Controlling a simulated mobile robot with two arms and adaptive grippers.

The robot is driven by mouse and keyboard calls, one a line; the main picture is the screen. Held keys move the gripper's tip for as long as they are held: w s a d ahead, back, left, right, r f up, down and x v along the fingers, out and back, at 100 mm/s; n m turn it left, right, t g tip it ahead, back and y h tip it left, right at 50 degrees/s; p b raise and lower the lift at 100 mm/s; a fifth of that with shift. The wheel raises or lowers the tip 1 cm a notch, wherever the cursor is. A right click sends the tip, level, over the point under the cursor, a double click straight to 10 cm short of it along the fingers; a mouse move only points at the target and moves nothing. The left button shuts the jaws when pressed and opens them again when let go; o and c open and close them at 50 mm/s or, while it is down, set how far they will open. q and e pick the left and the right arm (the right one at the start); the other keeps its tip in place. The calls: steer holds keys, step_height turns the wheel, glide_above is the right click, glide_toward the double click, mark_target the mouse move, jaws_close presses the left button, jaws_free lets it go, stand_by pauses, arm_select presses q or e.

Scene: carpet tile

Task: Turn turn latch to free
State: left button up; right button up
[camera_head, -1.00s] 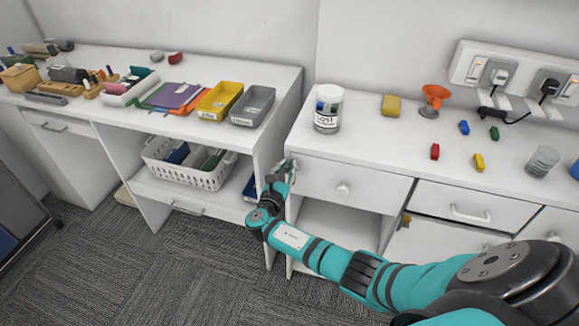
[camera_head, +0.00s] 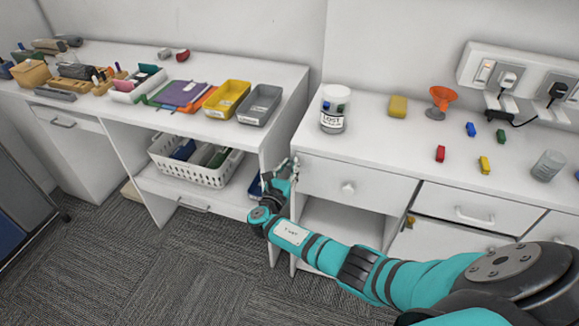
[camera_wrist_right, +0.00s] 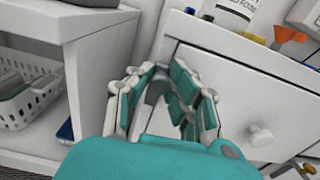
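My right gripper (camera_head: 287,166) is at the upper left corner of the white drawer front (camera_head: 335,184), by the cabinet's left edge. In the right wrist view its fingers (camera_wrist_right: 162,72) stand apart, on either side of a small grey piece (camera_wrist_right: 155,91) at that edge. I cannot tell whether this piece is the turn latch or whether the fingers touch it. A small brass-coloured fitting (camera_head: 409,222) shows lower right, at the edge of the cabinet door. The drawer looks shut. My left gripper is not in view.
The drawer has a round white knob (camera_head: 348,188). A labelled jar (camera_head: 333,108), yellow block (camera_head: 398,106), orange funnel (camera_head: 440,101) and several small blocks stand on the counter. Left of a gap is a desk with trays and a white basket (camera_head: 196,168). Carpet floor is clear in front.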

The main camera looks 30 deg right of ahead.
steer(key=o, duration=0.5)
steer(key=shift+o, duration=0.2)
steer(key=shift+a, duration=0.15)
steer(key=v, duration=1.2)
